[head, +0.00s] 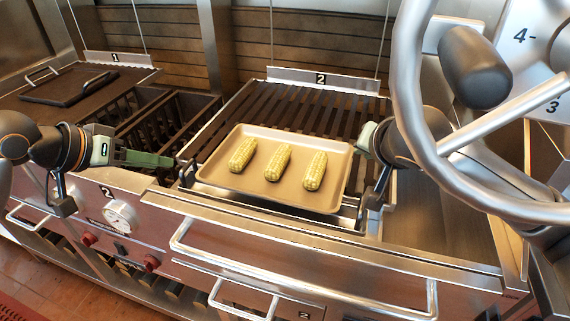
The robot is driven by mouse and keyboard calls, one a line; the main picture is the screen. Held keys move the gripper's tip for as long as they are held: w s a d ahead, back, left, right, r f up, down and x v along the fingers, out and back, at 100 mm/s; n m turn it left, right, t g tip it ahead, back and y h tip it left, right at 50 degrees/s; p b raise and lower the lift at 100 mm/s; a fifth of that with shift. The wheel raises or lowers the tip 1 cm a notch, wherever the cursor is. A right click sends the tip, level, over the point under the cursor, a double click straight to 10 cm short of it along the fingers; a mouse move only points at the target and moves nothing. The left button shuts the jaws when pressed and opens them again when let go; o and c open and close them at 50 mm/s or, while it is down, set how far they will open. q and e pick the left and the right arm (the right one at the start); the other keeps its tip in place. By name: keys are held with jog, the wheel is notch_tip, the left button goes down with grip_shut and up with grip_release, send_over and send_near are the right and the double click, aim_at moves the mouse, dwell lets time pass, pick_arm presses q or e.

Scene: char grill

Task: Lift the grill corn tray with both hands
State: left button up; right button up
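The corn tray (234,185) is a shallow tan tray at the front of grill 2, with three yellow corn cobs (278,162) lying in it side by side. My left gripper (178,163) reaches in from the left, its green fingers pointing at the tray's left side. A small gap seems to remain between its tips and the rim. Whether its fingers are apart is unclear. My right gripper (362,140) is at the tray's right rim, close to or touching it. Its fingers are mostly hidden by its own body, so its opening cannot be seen.
The slatted grill 2 (300,103) lies behind the tray. A large metal wheel (402,85) stands at the right, in front of my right arm. Grill 1 with a dark flat press (68,88) is at the left. A handle rail (300,262) and knobs line the front.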

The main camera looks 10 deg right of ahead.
aim_at(201, 170)
pick_arm(q)
jog(key=shift+a, duration=0.1)
pick_arm(e)
jog(key=shift+a, duration=0.1)
jog(key=shift+f, duration=0.1)
pick_arm(q)
jog(key=x, duration=1.2)
jog(key=shift+w+f, duration=0.15)
pick_arm(e)
jog(key=x, duration=1.2)
pick_arm(q)
jog(key=shift+c, duration=1.2)
pick_arm(e)
grip_shut()
pick_arm(q)
grip_shut()
